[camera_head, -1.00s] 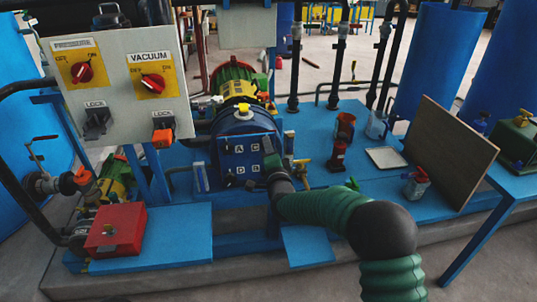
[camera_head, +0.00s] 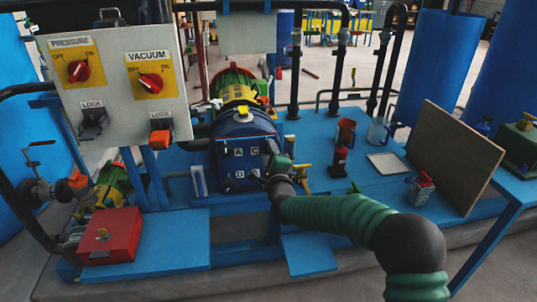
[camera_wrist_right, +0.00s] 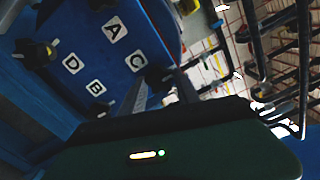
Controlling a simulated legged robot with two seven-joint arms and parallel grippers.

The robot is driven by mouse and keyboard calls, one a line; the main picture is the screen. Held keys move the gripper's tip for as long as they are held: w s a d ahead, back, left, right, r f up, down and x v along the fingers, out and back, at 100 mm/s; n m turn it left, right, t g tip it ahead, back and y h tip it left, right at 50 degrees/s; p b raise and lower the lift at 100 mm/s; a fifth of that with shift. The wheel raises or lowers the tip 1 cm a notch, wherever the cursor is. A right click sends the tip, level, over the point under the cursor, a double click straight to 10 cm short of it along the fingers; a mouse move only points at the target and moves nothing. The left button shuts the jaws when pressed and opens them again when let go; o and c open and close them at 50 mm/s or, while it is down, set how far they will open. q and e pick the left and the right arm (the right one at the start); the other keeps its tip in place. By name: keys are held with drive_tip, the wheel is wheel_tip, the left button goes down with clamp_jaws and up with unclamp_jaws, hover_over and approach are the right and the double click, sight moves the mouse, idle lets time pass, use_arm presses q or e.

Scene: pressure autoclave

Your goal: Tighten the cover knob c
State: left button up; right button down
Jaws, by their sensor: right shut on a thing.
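The blue autoclave cover (camera_head: 227,160) faces me on the front of the blue drum, with white labels A, C and D showing. My right gripper (camera_head: 272,164) is at the cover's right side, beside label C. In the wrist view the cover (camera_wrist_right: 85,35) shows labels A, C, D and B. The dark cover knob c (camera_wrist_right: 154,75) is next to label C, between the fingertips of my right gripper (camera_wrist_right: 160,83). The gripper is shut on it, and the fingers partly hide it. Another dark knob (camera_wrist_right: 35,52) sits near label D. My left gripper is not in view.
A grey panel (camera_head: 110,80) with red pressure and vacuum switches stands at left. A red box (camera_head: 110,236) is at lower left. A red jug (camera_head: 346,131), white tray (camera_head: 387,163), small bottle (camera_head: 420,188) and upright brown board (camera_head: 455,158) are at right.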

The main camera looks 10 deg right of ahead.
drive_tip(key=shift+f, duration=0.45)
drive_tip(key=c, duration=1.2)
unclamp_jaws()
drive_tip(key=shift+c, duration=0.2)
drive_tip(key=o, duration=0.3)
drive_tip(key=shift+d+r, duration=0.1)
drive_tip(key=shift+o, duration=0.2)
drive_tip(key=shift+r, duration=0.15)
drive_tip(key=shift+s, duration=0.1)
drive_tip(key=s+p, duration=0.3)
drive_tip(key=s, duration=1.3)
drive_tip(key=shift+s, duration=0.35)
